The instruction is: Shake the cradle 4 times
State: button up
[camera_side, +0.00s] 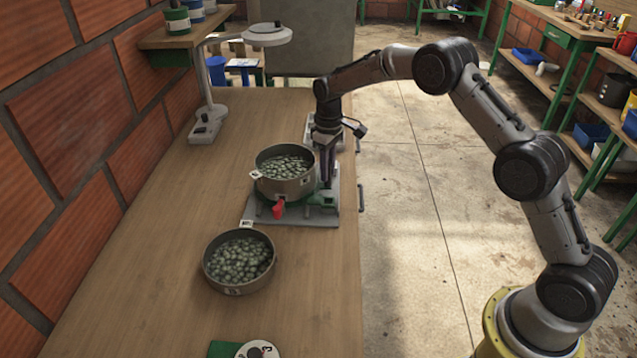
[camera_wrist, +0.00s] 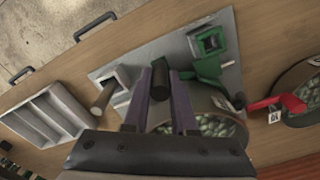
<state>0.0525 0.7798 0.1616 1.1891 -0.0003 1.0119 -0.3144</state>
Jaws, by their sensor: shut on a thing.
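A dark pot of greenish beans (camera_side: 284,183) sits upright in a green cradle (camera_side: 323,199) on a grey base plate (camera_side: 318,218). The cradle's green bracket also shows in the wrist view (camera_wrist: 207,68). My gripper (camera_side: 327,178) points down at the pot's right side. In the wrist view its two purple fingers (camera_wrist: 161,98) stand on either side of a dark upright handle (camera_wrist: 160,78) beside the pot, and they are shut on it. A red lever (camera_side: 278,209) sticks out at the pot's front. The handle's lower end is hidden by my fingers.
A second pan of beans (camera_side: 239,288) stands on the wooden table nearer the camera. A white lamp (camera_side: 205,118) stands at the back left. A grey compartment tray (camera_wrist: 45,118) lies beside the plate. The table's left side is mostly clear.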

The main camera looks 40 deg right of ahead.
jog(key=shift+w+d, duration=0.65)
jog(key=shift+w, duration=0.05)
jog(key=shift+s+a, duration=1)
jog(key=shift+s, duration=0.05)
jog(key=shift+w+d, duration=1.05)
jog(key=shift+a, duration=0.1)
jog(key=shift+s, duration=0.1)
jog(key=shift+s+a, duration=0.4)
jog(key=o, duration=0.7)
